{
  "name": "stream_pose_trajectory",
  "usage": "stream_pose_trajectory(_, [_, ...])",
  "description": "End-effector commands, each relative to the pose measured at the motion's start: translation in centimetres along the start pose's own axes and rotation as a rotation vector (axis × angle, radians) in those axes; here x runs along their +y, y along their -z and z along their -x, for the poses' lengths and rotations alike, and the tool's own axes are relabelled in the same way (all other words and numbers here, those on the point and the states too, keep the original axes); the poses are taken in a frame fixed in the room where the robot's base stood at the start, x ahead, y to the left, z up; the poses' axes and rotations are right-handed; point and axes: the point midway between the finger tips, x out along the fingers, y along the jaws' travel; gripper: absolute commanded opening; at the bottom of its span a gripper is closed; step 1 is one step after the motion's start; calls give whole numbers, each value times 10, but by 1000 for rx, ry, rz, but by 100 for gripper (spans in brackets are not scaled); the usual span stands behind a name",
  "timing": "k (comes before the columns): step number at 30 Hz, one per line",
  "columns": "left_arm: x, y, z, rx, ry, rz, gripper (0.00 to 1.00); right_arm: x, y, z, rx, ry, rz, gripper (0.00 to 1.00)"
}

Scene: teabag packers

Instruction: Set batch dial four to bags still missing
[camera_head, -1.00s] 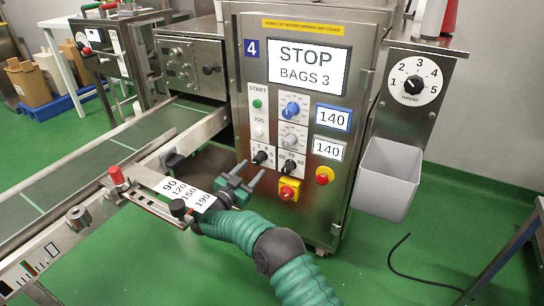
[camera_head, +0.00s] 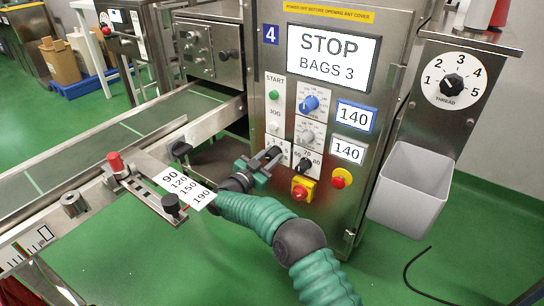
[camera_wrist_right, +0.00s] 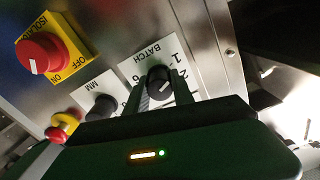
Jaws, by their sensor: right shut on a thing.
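The machine with the blue number 4 plate (camera_head: 270,35) has a screen (camera_head: 333,57) reading STOP, BAGS 3. The batch dial is a black knob on a white plate low on its front; in the right wrist view the knob (camera_wrist_right: 157,77) sits beside the word BATCH, with 1 and 2 readable. My right gripper (camera_head: 268,159) is shut on this knob, one finger on each side. A white pointer mark shows near the fingers, but I cannot tell its exact number. In the head view the gripper hides most of the knob. My left gripper is not in view.
The black MM knob (camera_wrist_right: 102,107) is close beside the batch dial. A red isolator knob on yellow (camera_head: 302,189) and a red button (camera_head: 341,178) are near. A grey bin (camera_head: 410,190) hangs right, below the thread dial (camera_head: 452,86). The conveyor guide rail (camera_head: 150,190) lies left.

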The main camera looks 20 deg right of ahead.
Motion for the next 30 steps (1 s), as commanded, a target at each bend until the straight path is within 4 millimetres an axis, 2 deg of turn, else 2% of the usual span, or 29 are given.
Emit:
stream_pose_trajectory(1, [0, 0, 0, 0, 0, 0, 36, 2, 1, -2, 3, -4, 1, 8])
stream_pose_trajectory(3, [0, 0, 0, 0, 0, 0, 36, 2, 1, -2, 4, -5, 1, 0])
stream_pose_trajectory(17, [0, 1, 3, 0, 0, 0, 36, 2, 2, -2, 4, -5, -20, 0])
stream_pose_trajectory(23, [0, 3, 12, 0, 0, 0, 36, 1, 3, -2, 5, -5, -99, 0])
stream_pose_trajectory(30, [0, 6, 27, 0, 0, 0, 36, 1, 4, -2, 4, -5, -284, 0])
